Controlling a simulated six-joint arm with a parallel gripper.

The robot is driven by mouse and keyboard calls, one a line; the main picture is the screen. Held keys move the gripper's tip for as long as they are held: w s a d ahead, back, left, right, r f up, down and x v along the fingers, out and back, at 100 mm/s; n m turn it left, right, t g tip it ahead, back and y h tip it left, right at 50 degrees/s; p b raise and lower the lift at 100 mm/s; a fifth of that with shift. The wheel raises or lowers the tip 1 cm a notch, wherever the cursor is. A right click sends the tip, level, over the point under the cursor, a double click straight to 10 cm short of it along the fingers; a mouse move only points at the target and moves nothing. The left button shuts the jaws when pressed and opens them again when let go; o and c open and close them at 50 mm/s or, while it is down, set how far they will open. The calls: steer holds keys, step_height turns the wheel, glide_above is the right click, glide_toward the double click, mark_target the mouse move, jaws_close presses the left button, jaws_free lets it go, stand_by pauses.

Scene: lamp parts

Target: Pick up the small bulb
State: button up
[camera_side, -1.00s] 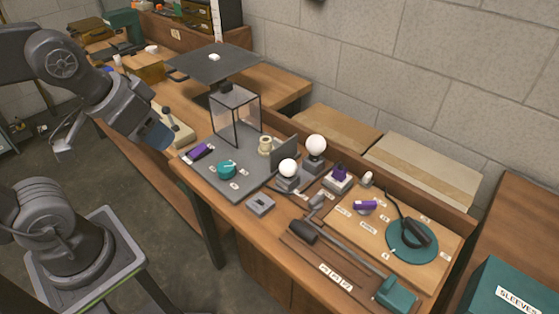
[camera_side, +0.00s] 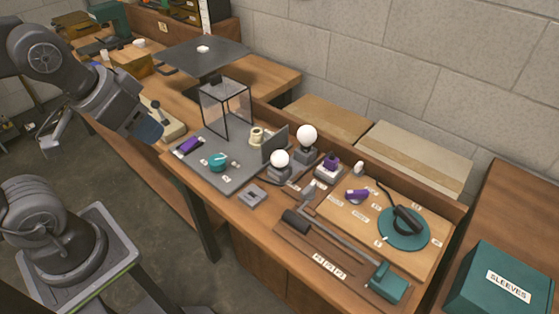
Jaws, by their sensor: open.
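Two round white bulbs stand upright in grey holders near the middle of the bench. The small bulb (camera_side: 280,158) is in front and to the left; the larger bulb (camera_side: 307,134) is behind it to the right. A tiny pale bulb-like piece (camera_side: 361,168) stands farther right, by the wooden board. My gripper (camera_side: 50,140) hangs at the far left, off the bench edge and well away from both bulbs. It looks open and empty, though its fingers are small and partly hidden by my arm.
A glass-sided lantern frame (camera_side: 226,104) and an upright grey plate (camera_side: 275,143) stand left of the bulbs. A long teal-ended tool (camera_side: 387,283) lies in front. A wooden board (camera_side: 420,258) holds a teal disc (camera_side: 392,238). A teal SLEEVES box (camera_side: 465,295) is at lower right.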

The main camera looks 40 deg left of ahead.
steer(key=shift+o, duration=0.2)
steer(key=o, duration=0.5)
steer(key=m+g, duration=0.6)
steer(key=m, duration=1.2)
glide_above(280, 152)
step_height(280, 152, down, 6)
step_height(280, 152, down, 14)
steer(key=shift+s+r, duration=0.1)
